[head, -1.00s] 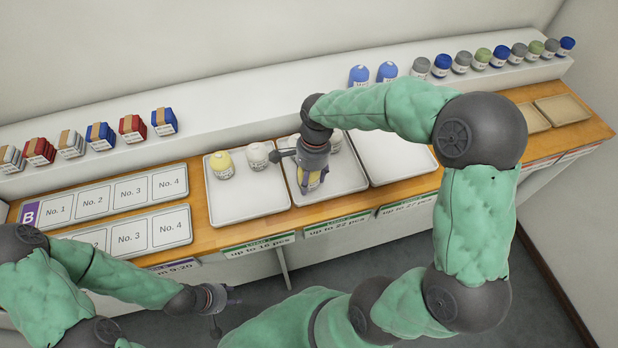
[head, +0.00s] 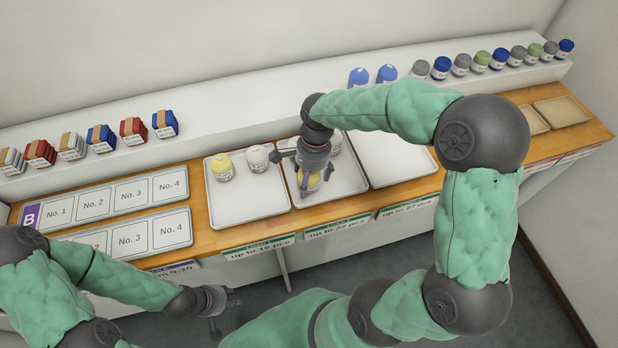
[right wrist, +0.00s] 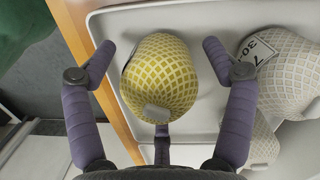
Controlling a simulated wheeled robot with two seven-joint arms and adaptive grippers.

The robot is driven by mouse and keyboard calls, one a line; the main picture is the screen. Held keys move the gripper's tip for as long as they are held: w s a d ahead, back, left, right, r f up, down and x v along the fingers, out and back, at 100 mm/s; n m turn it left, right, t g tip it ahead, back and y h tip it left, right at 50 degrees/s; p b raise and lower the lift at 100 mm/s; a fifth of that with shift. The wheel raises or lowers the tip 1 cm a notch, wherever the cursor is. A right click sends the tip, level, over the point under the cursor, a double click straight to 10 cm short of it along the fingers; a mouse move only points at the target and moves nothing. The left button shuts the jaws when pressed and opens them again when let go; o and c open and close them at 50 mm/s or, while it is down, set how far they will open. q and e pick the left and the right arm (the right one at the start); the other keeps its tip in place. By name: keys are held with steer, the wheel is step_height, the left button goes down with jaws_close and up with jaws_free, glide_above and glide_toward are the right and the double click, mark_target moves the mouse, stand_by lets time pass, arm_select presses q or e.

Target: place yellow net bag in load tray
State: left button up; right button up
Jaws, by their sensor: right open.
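A yellow net bag (head: 313,181) stands in the middle load tray (head: 345,188), near its front edge. In the right wrist view the yellow net bag (right wrist: 162,78) is between the spread fingers of my right gripper (right wrist: 160,62), with a gap on both sides. My right gripper (head: 314,178) is open above and around it in the head view, partly hiding it. Another yellow bag (head: 224,167) stands in the left load tray (head: 250,206). My left gripper (head: 226,308) hangs empty in front of the bench, its fingers apart.
White net bags (right wrist: 285,70) stand close beside the yellow one in the middle tray. A white bag (head: 257,158) is in the left tray. The right load tray (head: 395,160) is empty. Bags and folded packs line the shelf behind.

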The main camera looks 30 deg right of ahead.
steer(key=r+p, duration=0.1)
steer(key=r, duration=0.2)
steer(key=d+r+p, duration=0.1)
steer(key=r, duration=0.3)
steer(key=r+p, duration=0.1)
steer(key=r, duration=0.3)
steer(key=shift+w+d+p, duration=0.1)
steer(key=shift+d+p, duration=0.1)
steer(key=shift+p, duration=0.1)
steer(key=shift+r, duration=0.1)
